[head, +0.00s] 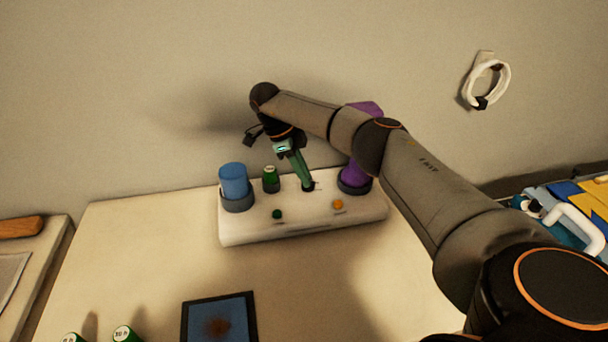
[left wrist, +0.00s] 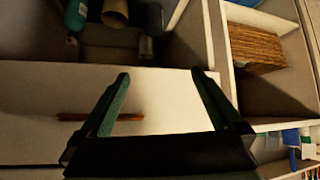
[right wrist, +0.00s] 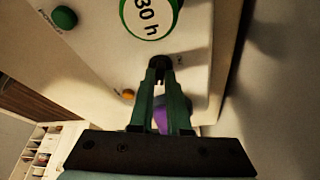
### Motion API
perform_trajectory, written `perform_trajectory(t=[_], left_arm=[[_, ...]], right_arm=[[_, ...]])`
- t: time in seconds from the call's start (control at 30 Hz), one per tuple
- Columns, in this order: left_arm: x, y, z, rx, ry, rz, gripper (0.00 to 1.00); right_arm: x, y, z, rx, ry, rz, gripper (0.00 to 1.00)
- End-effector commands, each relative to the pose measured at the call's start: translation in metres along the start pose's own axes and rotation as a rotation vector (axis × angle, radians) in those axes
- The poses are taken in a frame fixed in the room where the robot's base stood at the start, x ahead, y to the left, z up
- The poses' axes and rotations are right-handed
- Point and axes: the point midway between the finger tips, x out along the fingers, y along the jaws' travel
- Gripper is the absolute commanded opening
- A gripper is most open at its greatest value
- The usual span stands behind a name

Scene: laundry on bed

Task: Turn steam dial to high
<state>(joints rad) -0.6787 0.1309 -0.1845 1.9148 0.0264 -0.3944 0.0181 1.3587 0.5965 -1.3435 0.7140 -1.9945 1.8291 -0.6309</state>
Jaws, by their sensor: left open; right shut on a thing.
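A white console (head: 300,220) stands on the table against the wall. My right gripper (head: 307,186) reaches down to its top and is shut on a small dark knob (right wrist: 158,62), seen between the fingertips in the right wrist view. I cannot read a steam label or setting on it; the fingers partly hide it. A green button (head: 277,214) and an orange button (head: 338,204) sit on the console's front part. My left gripper (left wrist: 160,74) is open and empty in the left wrist view, away from the console and out of the head view.
A dark-framed tablet (head: 219,318) lies in front. Open compartments (left wrist: 265,95) lie near my left gripper.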

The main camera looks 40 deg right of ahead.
Motion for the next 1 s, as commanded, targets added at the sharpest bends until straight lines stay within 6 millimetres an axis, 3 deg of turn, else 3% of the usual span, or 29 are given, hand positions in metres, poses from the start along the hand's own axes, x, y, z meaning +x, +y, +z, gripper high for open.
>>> perform_trajectory(t=[0.4,0.9,0.93,1.0], left_arm=[[0.0046,-0.0002,0.0047,0.000,0.000,0.000,1.00],[0.0049,-0.0005,0.0049,0.000,0.001,0.000,1.00],[0.0049,-0.0005,0.0049,0.000,0.001,0.000,1.00],[0.0049,-0.0005,0.0049,0.000,0.001,0.000,1.00]], right_arm=[[0.0003,-0.0021,-0.0004,0.157,0.000,0.064,0.00],[0.0004,-0.0023,-0.0009,0.174,0.001,0.071,0.00],[0.0003,-0.0023,-0.0009,0.174,0.001,0.071,0.16],[0.0004,-0.0023,-0.0009,0.173,0.000,0.071,0.24]])
